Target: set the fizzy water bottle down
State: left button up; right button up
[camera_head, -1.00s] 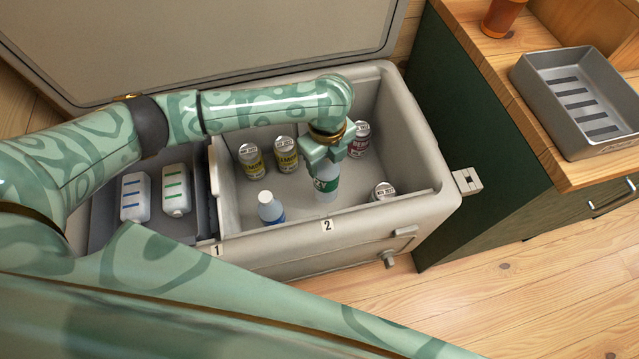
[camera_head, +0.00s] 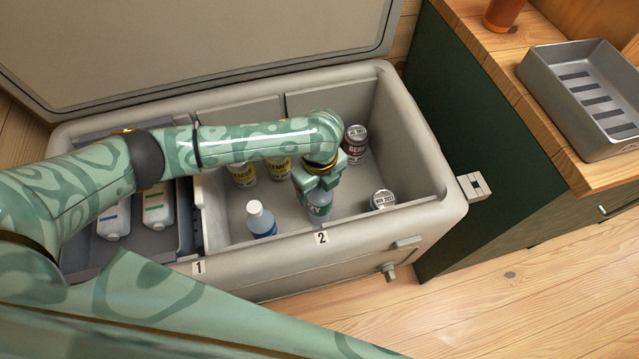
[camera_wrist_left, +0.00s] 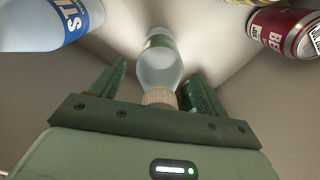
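The fizzy water bottle, clear with a green label, stands about upright inside compartment 2 of the cooler (camera_head: 440,212), near its front wall. In the head view the bottle (camera_head: 319,207) shows below my left gripper (camera_head: 314,190), which hides its top. In the left wrist view the bottle (camera_wrist_left: 160,66) has its pale cap between the fingers of my left gripper (camera_wrist_left: 158,88). The fingers are spread, with a clear gap on the left side of the bottle and a small or no gap on the right. My right gripper is not in view.
A blue-labelled bottle (camera_head: 261,221) stands left of the fizzy water. Yellow cans (camera_head: 279,168) are behind, a dark red can (camera_head: 355,143) behind right, another can (camera_head: 382,199) to the right. A grey tray (camera_head: 535,72) sits on the counter.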

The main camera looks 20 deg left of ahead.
pick_arm(q)
notch_tip(320, 180, up, 12)
jog(key=p, duration=0.6)
jog(key=shift+r+p, duration=0.2)
jog(key=shift+p, duration=0.1)
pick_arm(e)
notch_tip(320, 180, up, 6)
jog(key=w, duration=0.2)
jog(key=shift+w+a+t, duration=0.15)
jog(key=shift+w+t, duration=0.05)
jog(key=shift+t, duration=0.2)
pick_arm(q)
jog(key=shift+c, duration=0.4)
